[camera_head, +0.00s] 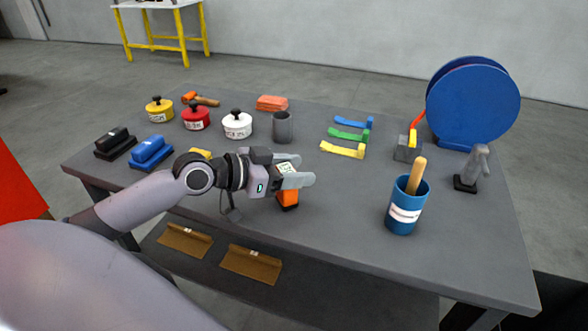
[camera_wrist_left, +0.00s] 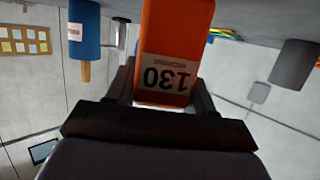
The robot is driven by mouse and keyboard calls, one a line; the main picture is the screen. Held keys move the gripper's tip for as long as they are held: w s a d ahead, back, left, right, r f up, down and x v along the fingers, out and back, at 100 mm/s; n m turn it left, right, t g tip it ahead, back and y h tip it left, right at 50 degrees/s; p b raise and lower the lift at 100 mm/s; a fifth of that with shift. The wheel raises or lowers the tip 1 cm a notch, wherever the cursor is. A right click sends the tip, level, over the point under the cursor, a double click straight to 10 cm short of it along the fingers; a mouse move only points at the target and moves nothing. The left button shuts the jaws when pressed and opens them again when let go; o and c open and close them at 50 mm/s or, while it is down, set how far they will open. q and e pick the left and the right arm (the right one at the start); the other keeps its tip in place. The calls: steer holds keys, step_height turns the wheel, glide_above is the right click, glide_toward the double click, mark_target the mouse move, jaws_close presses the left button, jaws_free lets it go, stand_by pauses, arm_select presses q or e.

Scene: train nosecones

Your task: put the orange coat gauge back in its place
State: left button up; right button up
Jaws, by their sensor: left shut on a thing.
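The orange coat gauge (camera_head: 288,199) is between the fingers of my left gripper (camera_head: 298,181), over the front middle of the grey table (camera_head: 330,225). The gripper is shut on it. In the head view the fingers hide part of the gauge, and a pale face shows at its top. I cannot tell whether its lower end touches the table. The left wrist view is upside down; there the gauge (camera_wrist_left: 172,50) is large between the fingers (camera_wrist_left: 160,100), with a white label reading 130. My right gripper is not in view.
A blue cup (camera_head: 403,215) with a wooden handle stands right of the gauge. Behind are a grey cup (camera_head: 283,128), lidded pots (camera_head: 237,125), coloured strips (camera_head: 347,135), an orange stack (camera_head: 272,103), a small grey block (camera_head: 407,149) and a blue reel (camera_head: 473,103). Brushes (camera_head: 151,151) lie left.

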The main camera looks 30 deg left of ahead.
arm_select(q)
steer(key=shift+f, duration=0.15)
steer(key=o, duration=1.2)
steer(key=shift+o, duration=0.2)
steer(key=shift+r, duration=0.3)
steer(key=shift+s+a+f, duration=0.15)
steer(key=shift+s, duration=0.05)
steer(key=v, duration=0.4)
steer(key=shift+b, duration=0.35)
steer(key=v, duration=0.7)
steer(key=shift+s+r+b, duration=0.2)
steer(key=shift+r+b, duration=0.05)
steer(key=shift+b, duration=0.05)
steer(key=shift+a, duration=0.1)
